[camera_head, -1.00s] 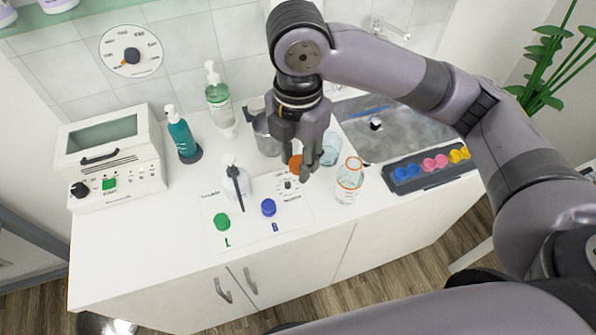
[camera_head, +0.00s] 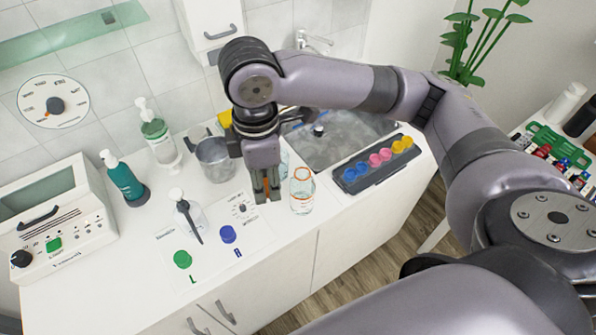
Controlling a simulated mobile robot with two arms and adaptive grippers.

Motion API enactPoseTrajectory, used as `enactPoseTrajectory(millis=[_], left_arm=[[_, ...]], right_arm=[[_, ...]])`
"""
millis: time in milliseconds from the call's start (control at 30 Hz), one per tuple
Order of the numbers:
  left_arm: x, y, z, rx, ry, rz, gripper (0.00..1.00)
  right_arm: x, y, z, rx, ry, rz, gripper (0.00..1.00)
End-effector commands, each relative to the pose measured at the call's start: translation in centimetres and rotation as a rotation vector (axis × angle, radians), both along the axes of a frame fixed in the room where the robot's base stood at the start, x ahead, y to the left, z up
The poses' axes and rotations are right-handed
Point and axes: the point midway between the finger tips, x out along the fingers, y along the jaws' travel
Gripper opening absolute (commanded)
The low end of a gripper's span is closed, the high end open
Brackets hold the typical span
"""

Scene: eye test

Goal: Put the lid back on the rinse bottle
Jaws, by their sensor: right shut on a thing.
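The clear rinse bottle (camera_head: 302,194) stands upright and open-topped on the white counter, with an orange ring around its neck. My right gripper (camera_head: 267,192) points down just left of the bottle, apart from it. It is shut on the orange lid (camera_head: 267,186), which shows only as a narrow strip between the dark fingers. How the lid sits in the grip is mostly hidden. My left gripper is not in view.
A clear cup (camera_head: 284,160) is partly hidden behind my gripper, near a metal mug (camera_head: 214,159). A dark tray (camera_head: 357,185) of coloured cases lies right of the bottle.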

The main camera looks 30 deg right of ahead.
Motion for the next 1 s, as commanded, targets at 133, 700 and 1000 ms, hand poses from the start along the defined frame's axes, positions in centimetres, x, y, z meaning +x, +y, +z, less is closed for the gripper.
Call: enactPoseTrajectory(millis=[133,700,1000], left_arm=[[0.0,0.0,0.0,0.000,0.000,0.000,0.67],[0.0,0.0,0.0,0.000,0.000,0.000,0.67],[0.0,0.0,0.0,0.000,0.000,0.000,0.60]], right_arm=[[-0.5,-1.7,-1.2,-0.003,0.003,-0.426,0.21],[-1.7,-4.4,-3.2,-0.003,0.004,-1.246,0.21],[-1.7,-4.4,-3.2,-0.003,0.004,-1.244,0.21]])
